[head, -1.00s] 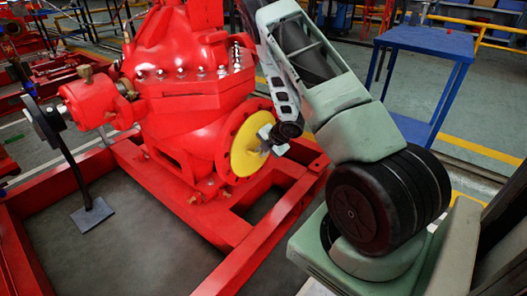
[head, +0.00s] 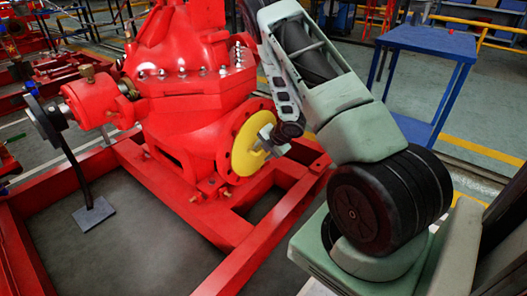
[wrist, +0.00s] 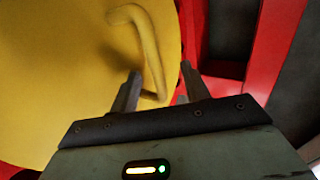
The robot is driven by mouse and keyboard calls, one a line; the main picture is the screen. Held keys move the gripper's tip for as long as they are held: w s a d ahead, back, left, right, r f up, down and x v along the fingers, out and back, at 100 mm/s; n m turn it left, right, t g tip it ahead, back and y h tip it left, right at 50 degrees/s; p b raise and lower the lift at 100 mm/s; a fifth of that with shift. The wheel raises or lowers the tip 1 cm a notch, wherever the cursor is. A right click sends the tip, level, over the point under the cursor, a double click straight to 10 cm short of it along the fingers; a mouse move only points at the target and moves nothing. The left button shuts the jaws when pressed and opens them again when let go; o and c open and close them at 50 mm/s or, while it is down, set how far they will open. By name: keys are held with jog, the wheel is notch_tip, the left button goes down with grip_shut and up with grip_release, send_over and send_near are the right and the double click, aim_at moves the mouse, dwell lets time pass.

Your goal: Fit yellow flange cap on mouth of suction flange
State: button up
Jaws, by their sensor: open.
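The yellow flange cap (head: 243,158) is a round disc against the face of the red suction flange (head: 224,157) in the head view. The flange's red rim shows around its left side; whether the cap is fully seated cannot be told. In the wrist view the cap (wrist: 50,80) fills the left side, with its bent yellow handle (wrist: 152,50) standing out from it. My gripper (wrist: 160,75) is open. Its two fingertips lie either side of the handle's lower end in the picture, with a gap visible. In the head view my gripper (head: 262,143) is in front of the cap.
The red pump body (head: 190,90) stands behind the flange, on a red base frame (head: 215,230) whose rails run below and beside my arm. A blue table (head: 425,40) stands at the back right. Open floor lies between it and the pumpset.

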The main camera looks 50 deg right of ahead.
jog(key=shift+w+r, duration=0.35)
jog(key=shift+s+r+p, duration=0.3)
jog(key=shift+r+p, duration=0.2)
jog(key=shift+r, duration=0.05)
jog(key=p+v, duration=0.4)
jog(key=v, duration=0.2)
jog(key=shift+s+f, duration=0.2)
jog(key=shift+s, duration=0.15)
jog(key=shift+s, duration=0.1)
jog(key=s, duration=0.5)
jog(key=shift+s+d, duration=0.2)
jog(key=shift+s, duration=0.2)
dwell(0.3)
dwell(0.8)
